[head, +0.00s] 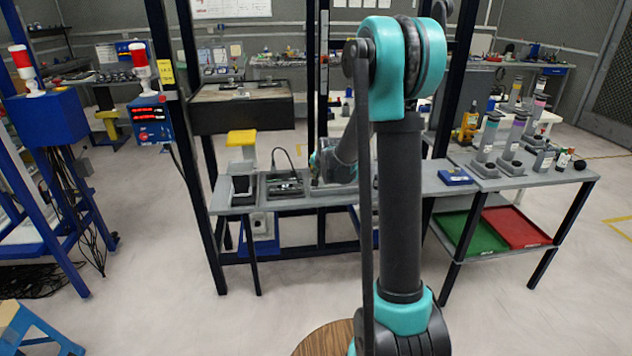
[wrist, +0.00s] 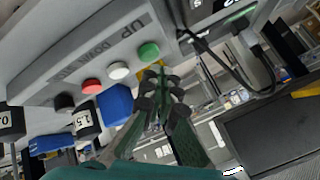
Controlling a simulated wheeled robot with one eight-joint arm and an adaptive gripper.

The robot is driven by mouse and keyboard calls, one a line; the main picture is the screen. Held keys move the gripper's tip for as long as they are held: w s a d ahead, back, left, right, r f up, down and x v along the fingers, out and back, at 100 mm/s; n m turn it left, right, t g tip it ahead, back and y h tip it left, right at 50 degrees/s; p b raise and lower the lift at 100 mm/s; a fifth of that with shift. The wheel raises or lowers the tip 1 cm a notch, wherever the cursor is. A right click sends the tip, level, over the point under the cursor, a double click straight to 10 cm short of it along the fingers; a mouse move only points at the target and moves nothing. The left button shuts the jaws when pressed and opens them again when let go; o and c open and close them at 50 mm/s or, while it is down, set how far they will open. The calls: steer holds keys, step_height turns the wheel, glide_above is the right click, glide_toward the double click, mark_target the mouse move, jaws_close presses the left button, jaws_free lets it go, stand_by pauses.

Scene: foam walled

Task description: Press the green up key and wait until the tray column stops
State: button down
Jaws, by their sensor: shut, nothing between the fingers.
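In the wrist view a grey panel carries a row of round keys under the words UP and DOWN. The green up key (wrist: 149,52) is at the right end of the row, beside a white key (wrist: 118,70), a red key (wrist: 91,86) and a black key (wrist: 64,101). My gripper (wrist: 154,72) is shut and empty, its tips right by the green key; I cannot tell whether they touch it. In the head view my arm hides most of the gripper. A yellow-topped stand (head: 241,138) behind the bench may be the tray column; I cannot be sure.
In the wrist view blue and dark blocks, some numbered, sit near the panel, and a dark cable hangs at right. In the head view the grey bench (head: 425,180) holds a blue box (head: 455,176); green (head: 455,232) and red (head: 515,227) trays lie below.

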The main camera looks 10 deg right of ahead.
steer(key=shift+f, duration=0.15)
steer(key=shift+f, duration=0.25)
